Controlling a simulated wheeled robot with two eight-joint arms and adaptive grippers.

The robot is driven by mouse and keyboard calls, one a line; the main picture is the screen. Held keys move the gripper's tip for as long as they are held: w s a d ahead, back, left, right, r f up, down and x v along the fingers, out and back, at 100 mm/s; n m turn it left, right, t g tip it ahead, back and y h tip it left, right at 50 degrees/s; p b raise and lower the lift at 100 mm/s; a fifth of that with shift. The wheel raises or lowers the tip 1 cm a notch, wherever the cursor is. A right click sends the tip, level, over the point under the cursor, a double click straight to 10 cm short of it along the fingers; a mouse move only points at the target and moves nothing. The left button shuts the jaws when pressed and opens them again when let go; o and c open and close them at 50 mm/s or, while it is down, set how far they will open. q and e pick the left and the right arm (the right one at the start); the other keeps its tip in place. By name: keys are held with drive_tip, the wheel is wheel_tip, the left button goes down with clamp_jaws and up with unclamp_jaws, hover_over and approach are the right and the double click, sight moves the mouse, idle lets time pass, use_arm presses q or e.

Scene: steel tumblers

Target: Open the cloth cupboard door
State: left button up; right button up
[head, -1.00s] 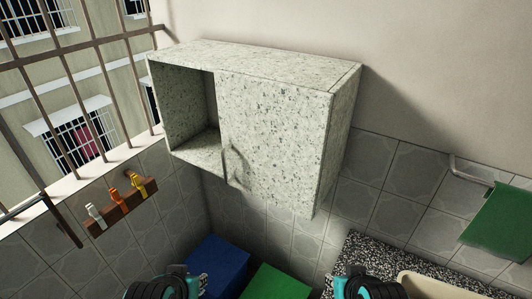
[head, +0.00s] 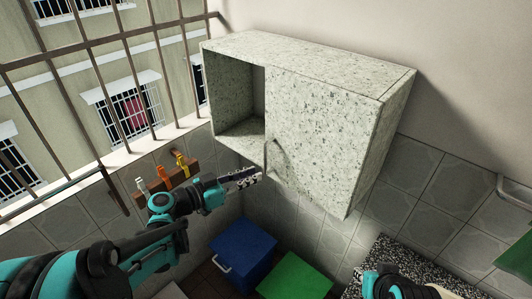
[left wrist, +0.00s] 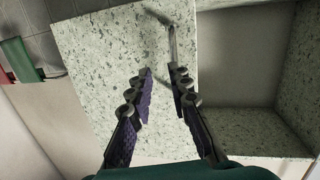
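The cupboard (head: 315,65) is a pale speckled box on the wall. Its left compartment is open-fronted and empty, and its door (head: 325,140) on the right side looks shut. A curved handle (head: 279,152) sits near the door's lower left edge. My left gripper (head: 258,176) is just below and in front of the handle. In the left wrist view the left gripper (left wrist: 163,72) is open, its two fingers apart with nothing between them. The handle (left wrist: 172,38) shows there just beyond the tip of the right-hand finger; whether they touch I cannot tell. My right gripper is out of view.
A window with bars (head: 110,90) is at the left, with a peg rack (head: 166,180) below it. A blue box (head: 240,250) and a green box (head: 295,280) stand low underneath. A speckled counter (head: 400,260) and a green cloth (head: 515,258) are at the right.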

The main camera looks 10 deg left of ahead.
use_arm(q)
drive_tip(key=w+a+r+t, duration=0.1)
drive_tip(key=a+r, duration=0.1)
drive_tip(key=b, duration=0.1)
hover_over(266, 173)
drive_tip(key=shift+w+a+f+m+h, duration=0.1)
drive_tip(key=shift+w+m+h, duration=0.2)
drive_tip(key=shift+w+m, duration=0.1)
drive_tip(key=shift+s, duration=0.1)
clamp_jaws()
